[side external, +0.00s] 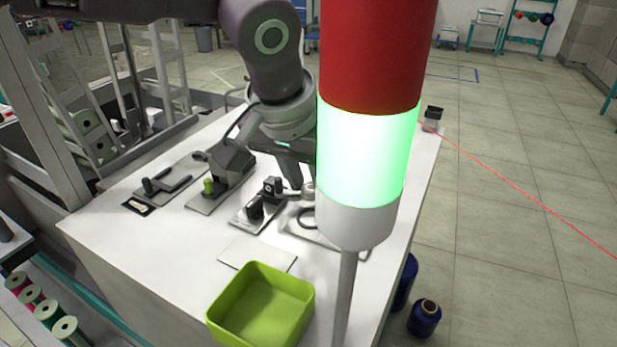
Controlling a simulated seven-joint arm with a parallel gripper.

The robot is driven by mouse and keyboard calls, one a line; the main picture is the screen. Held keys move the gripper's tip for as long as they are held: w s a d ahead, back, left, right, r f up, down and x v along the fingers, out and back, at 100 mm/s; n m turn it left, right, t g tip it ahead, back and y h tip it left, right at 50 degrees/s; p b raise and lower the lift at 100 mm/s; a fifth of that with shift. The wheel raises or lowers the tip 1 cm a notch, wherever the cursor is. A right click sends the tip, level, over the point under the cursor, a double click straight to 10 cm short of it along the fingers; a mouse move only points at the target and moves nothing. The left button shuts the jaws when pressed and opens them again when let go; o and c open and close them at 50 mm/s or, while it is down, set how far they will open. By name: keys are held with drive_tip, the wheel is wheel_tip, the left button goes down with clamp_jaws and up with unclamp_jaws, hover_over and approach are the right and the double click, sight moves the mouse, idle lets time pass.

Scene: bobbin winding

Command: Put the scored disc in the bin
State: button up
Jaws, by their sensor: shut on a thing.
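My gripper (298,184) points down over the back middle of the white table, partly hidden behind the signal lamp. It is shut on a small pale grey piece (307,190) at its fingertips, which I take for the scored disc. The lamp hides part of this piece, and no score mark can be made out. The bin (309,297) is a lime-green, open square box at the table's front edge. Its visible inside looks empty. My gripper is behind the bin, apart from it.
A signal lamp (363,150), red over lit green, blocks the right middle of the view. Grey plates with black fixtures (255,208) stand around my gripper. A flat white plate (257,255) lies behind the bin. Bare table (150,240) lies left of it.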

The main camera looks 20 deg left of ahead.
drive_tip(key=s+r+m+g+h, duration=0.1)
drive_tip(key=s+r+m+h, duration=0.15)
drive_tip(key=s+m, duration=0.45)
drive_tip(key=s+r+m+g+h, duration=0.1)
drive_tip(key=s+r+m, duration=0.25)
drive_tip(key=s, duration=0.65)
drive_tip(key=shift+m, duration=0.55)
drive_tip(key=shift+s+d+f, duration=0.1)
drive_tip(key=shift+f, duration=1.3)
drive_tip(key=shift+s+d+f, duration=0.1)
drive_tip(key=shift+f, duration=1.3)
drive_tip(key=shift+f, duration=0.5)
drive_tip(key=shift+f, duration=0.35)
drive_tip(key=o, duration=1.1)
drive_tip(key=shift+c, duration=0.2)
